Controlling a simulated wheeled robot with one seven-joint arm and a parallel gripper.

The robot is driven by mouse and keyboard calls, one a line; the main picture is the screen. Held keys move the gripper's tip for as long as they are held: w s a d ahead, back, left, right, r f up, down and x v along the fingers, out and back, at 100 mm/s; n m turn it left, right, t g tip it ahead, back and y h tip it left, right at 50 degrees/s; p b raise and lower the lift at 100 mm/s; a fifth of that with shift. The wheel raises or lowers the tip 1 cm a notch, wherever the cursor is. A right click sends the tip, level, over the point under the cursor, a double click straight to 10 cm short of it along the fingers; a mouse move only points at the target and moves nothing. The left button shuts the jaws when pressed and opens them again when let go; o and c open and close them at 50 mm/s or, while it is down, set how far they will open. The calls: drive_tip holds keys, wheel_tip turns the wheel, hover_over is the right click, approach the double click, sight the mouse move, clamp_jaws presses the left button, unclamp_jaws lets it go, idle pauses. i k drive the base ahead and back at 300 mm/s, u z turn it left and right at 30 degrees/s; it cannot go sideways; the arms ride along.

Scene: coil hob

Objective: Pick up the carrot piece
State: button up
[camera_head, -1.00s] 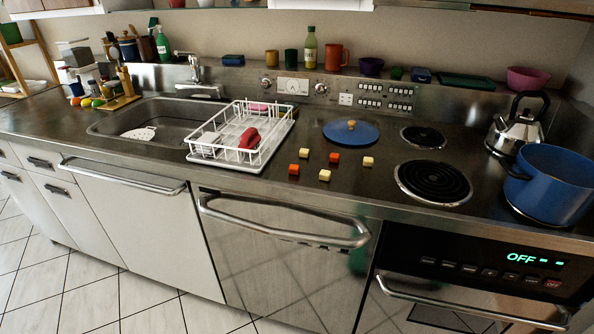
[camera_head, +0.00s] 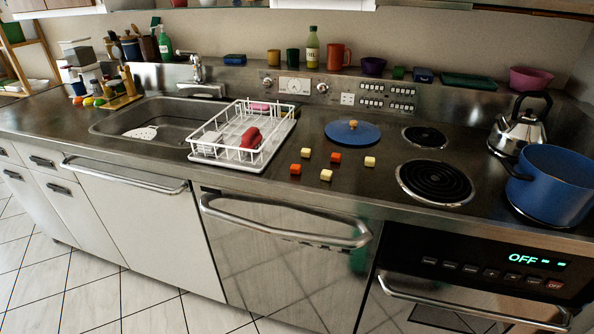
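Two small orange-red cubes that look like carrot pieces lie on the steel counter between the dish rack and the coil hob. One carrot piece (camera_head: 295,169) is nearer the front edge, and the other carrot piece (camera_head: 336,157) is farther back and to the right. Cream-coloured cubes lie around them, apart from one another: one behind (camera_head: 307,153), one in front (camera_head: 326,175) and one to the right (camera_head: 370,161). My gripper is not in view.
A white wire dish rack (camera_head: 262,160) holding a red item (camera_head: 250,137) stands left of the cubes. A blue lid (camera_head: 352,133) lies behind them. Coil burners (camera_head: 435,183), a blue pot (camera_head: 553,190) and a kettle (camera_head: 518,130) are to the right. Counter around the cubes is clear.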

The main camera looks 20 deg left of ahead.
sight(295, 169)
drive_tip(key=z, duration=1.65)
drive_tip(key=k, duration=1.45)
drive_tip(key=u, duration=1.3)
drive_tip(key=i, duration=1)
drive_tip(key=z, duration=0.05)
